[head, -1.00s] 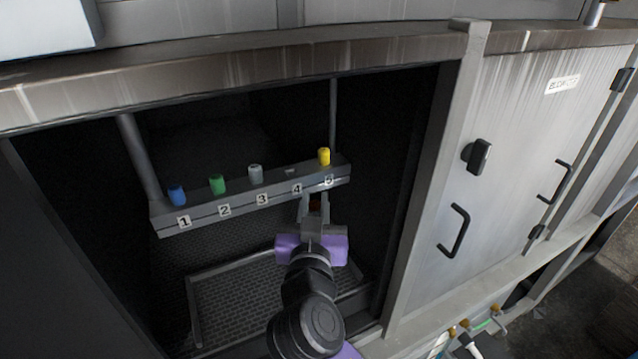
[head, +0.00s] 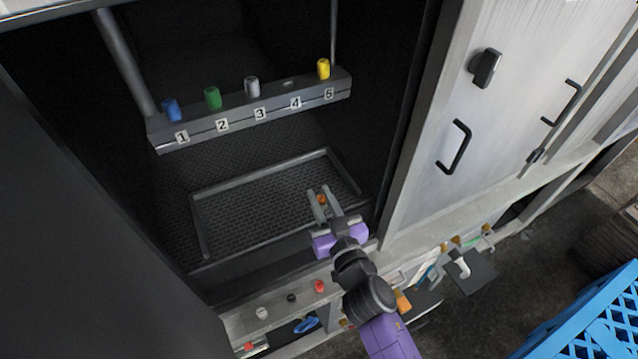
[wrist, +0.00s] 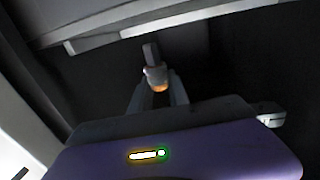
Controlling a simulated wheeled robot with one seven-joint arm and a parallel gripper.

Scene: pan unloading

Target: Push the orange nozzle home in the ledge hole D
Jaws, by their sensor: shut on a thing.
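My gripper (head: 320,197) is shut on the orange nozzle (head: 322,200), in the open bay above the right side of the floor tray. In the wrist view the orange nozzle (wrist: 159,87) shows between the two fingers, with a grey piece just beyond it. My arm covers the ledge's right part. I cannot make out a hole marked D. The nozzle is apart from this ledge.
A numbered rack (head: 200,128) at the back holds blue, green, grey and yellow pegs; position 4 has an empty hole. The floor tray (head: 262,178) has a raised rim and looks empty. A cabinet post stands close to the right. A blue crate (head: 590,315) is at lower right.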

